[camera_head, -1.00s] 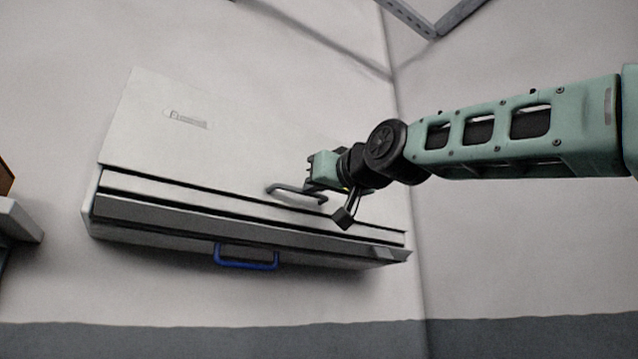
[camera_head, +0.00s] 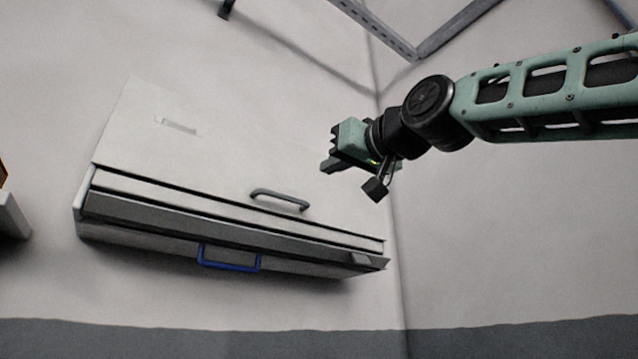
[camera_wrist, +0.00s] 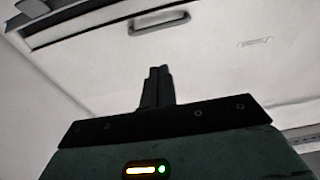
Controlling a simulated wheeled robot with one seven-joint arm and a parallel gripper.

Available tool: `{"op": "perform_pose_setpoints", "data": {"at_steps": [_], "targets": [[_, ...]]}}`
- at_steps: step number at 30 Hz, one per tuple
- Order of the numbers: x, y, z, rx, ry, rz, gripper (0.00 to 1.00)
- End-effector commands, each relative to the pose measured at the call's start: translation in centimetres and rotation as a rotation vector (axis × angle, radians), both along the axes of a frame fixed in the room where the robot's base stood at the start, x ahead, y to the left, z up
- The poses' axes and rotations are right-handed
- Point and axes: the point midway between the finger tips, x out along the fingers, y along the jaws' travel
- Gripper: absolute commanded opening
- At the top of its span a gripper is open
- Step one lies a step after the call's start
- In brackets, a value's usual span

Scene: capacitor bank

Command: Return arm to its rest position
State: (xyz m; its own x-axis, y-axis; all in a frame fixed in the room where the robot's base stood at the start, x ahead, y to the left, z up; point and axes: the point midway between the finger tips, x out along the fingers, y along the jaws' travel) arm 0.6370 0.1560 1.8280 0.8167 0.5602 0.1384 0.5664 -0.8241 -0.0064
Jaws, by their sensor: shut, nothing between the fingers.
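My gripper (camera_head: 328,166) is in the head view in front of the right part of a white wall cabinet (camera_head: 190,165). It is clear of the cabinet's grey handle (camera_head: 279,199), up and to the right of it. In the wrist view my gripper's two dark fingers (camera_wrist: 157,84) are together with nothing between them. The grey handle also shows in the wrist view (camera_wrist: 159,24), beyond the fingertips. My arm reaches in from the right edge of the head view, with its far end cut off there.
A blue handle (camera_head: 230,266) hangs under the cabinet's grey lower edge. Metal brackets (camera_head: 420,45) are at the top. A shelf-like thing (camera_head: 12,215) shows at the left edge. The wall right of the cabinet, below my arm, is bare.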

Motion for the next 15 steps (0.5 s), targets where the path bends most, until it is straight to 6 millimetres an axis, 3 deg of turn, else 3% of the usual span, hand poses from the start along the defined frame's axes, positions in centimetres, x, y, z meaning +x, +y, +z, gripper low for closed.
{"op": "perform_pose_setpoints", "data": {"at_steps": [4,12,15], "targets": [[-1.0,-0.7,-0.3,0.001,0.0,0.0,0.0],[-1.2,-0.8,-0.2,0.0,0.0,0.0,0.0],[-0.9,-0.4,-1.3,-0.013,0.021,0.003,0.0]]}}
